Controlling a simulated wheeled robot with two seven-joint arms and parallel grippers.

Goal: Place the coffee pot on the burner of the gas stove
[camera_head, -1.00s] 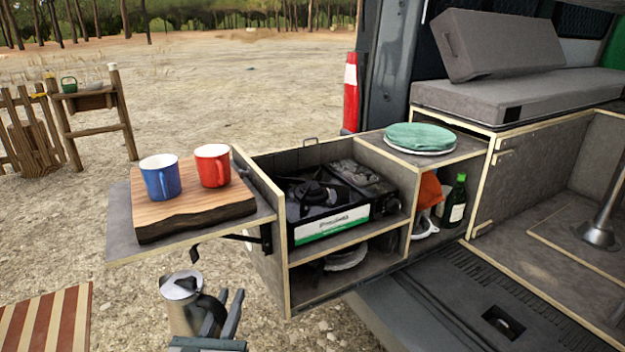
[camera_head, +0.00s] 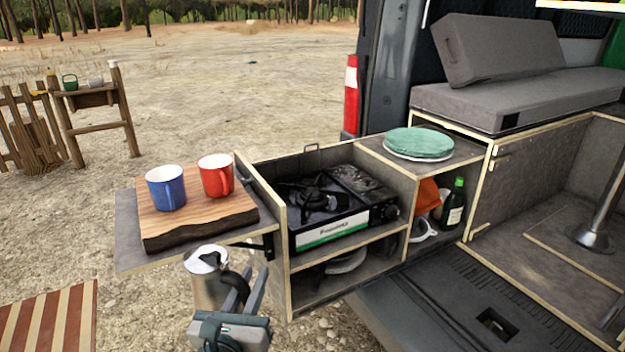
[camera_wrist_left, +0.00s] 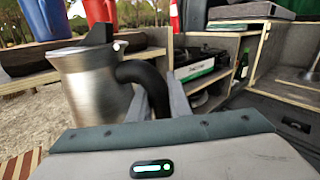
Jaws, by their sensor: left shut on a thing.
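The silver coffee pot (camera_head: 208,283) with a black handle hangs upright in front of the cabinet, below the side shelf. It also shows in the left wrist view (camera_wrist_left: 92,95). My left gripper (camera_head: 245,288) is shut on its black handle. The gas stove (camera_head: 330,235) sits in the upper compartment of the cabinet, and its burner (camera_head: 315,197) is bare. The pot is lower than the stove and to its left. I do not see my right gripper.
A wooden board (camera_head: 195,225) with a blue mug (camera_head: 166,188) and a red mug (camera_head: 216,176) lies on the side shelf, just above the pot. A cabinet wall stands between shelf and stove. Green plates (camera_head: 419,143) lie on the cabinet top at right.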

